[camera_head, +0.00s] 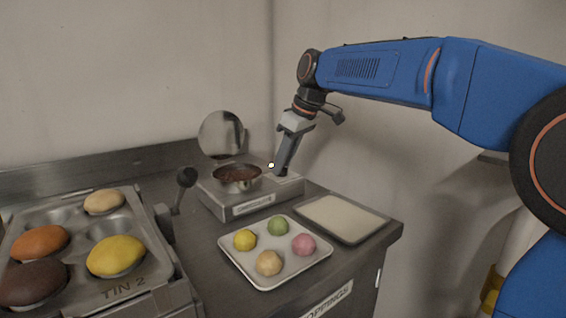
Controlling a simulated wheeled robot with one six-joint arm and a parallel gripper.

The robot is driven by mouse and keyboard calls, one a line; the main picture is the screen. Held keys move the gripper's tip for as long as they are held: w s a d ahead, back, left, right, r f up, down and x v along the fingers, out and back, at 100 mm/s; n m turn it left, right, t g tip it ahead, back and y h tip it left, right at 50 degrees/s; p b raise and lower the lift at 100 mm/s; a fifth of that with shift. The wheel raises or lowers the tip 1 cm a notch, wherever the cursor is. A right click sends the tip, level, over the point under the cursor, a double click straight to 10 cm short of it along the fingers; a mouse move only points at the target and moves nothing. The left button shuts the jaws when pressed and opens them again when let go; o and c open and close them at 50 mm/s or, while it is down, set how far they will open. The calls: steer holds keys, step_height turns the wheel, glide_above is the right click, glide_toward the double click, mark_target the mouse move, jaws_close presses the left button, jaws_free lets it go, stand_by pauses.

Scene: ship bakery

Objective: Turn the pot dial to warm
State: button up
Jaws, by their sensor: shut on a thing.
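The small metal pot (238,186) holds a dark brown filling and sits on a flat metal warmer base (245,207) with a label on its front. My gripper (281,170) points down at the right part of the base top, just right of the pot. Its fingers are shut on the pot dial, which they mostly hide. A small white dot (271,165) shows at the left of the fingertips. The dial's marks and setting cannot be read here.
A round lid (220,136) stands upright behind the pot. A black-knobbed lever (186,178) is to its left. In front are a tray (262,286) of several coloured balls and a shallow pale-filled tray (342,219). A bun tin (125,290) is at left; walls stand close behind.

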steer(key=shift+w+d+n+g+y, duration=0.15)
steer(key=shift+n+g, duration=0.3)
steer(key=shift+n, duration=0.65)
steer(key=shift+a+n+g+y, duration=0.15)
steer(key=shift+n+g, duration=0.3)
steer(key=shift+n, duration=0.65)
steer(key=shift+d, duration=0.1)
steer(key=o, duration=1.1)
steer(key=shift+c, duration=0.2)
steer(key=shift+r, duration=0.1)
steer(key=v, duration=1.7)
